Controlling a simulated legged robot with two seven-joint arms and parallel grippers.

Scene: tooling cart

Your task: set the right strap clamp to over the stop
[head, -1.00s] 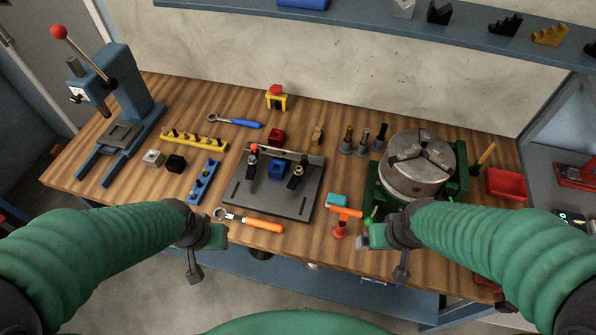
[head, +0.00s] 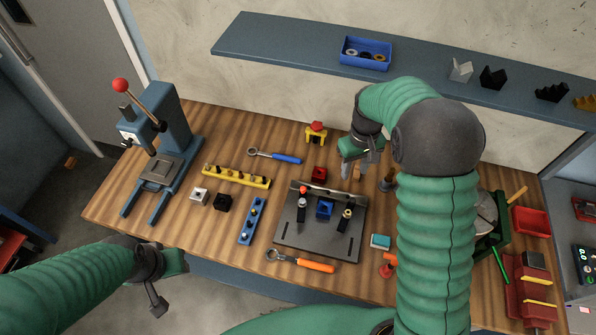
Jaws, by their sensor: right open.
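The grey fixture plate (head: 290,240) lies on the bench, with a blue block (head: 325,209) near its middle. The left clamp (head: 302,206), with a red top, stands to the left. A low bar (head: 325,188) runs along the plate's back edge; I cannot tell whether it is the stop. My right gripper (head: 357,170) is open, above the bench behind the plate's right rear, apart from the clamp. My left gripper (head: 172,268) hangs off the front left edge.
My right forearm hides part of the chuck (head: 485,215). A red block (head: 319,175) and a yellow stand with a red top (head: 316,132) are behind the plate. An orange-handled wrench (head: 305,264) lies in front. A blue shelf (head: 280,45) overhangs the back.

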